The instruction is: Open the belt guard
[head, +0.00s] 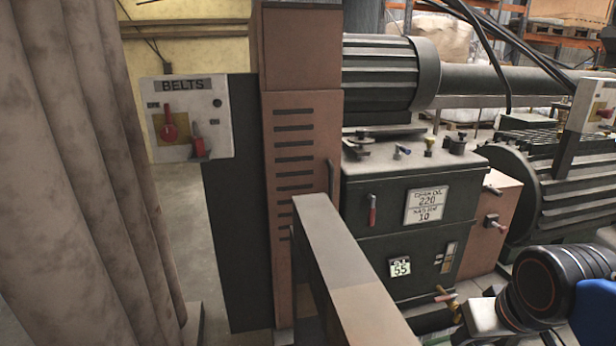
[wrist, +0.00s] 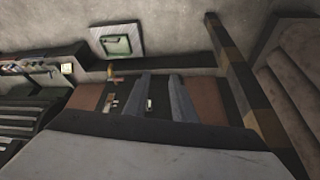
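The belt guard (head: 300,165) looks like the tall brown cover with dark slots, left of the dark machine cabinet in the head view. It appears closed. A slim upright handle (head: 330,180) is at its right edge. My gripper (wrist: 160,78) shows in the wrist view as two grey fingers with a gap between them; it looks open and empty. The fingers point toward a dark and brown machine front, and I cannot tell how far away it is. In the head view only part of my arm (head: 540,285) shows at the lower right, well right of the guard.
A grey and brown rail or post (head: 350,270) stands in front of the guard's lower part. A BELTS panel (head: 187,118) with red switches is left of it. A heavy curtain (head: 80,180) fills the left. A dark cabinet (head: 400,195) and motor (head: 380,75) stand right of the guard.

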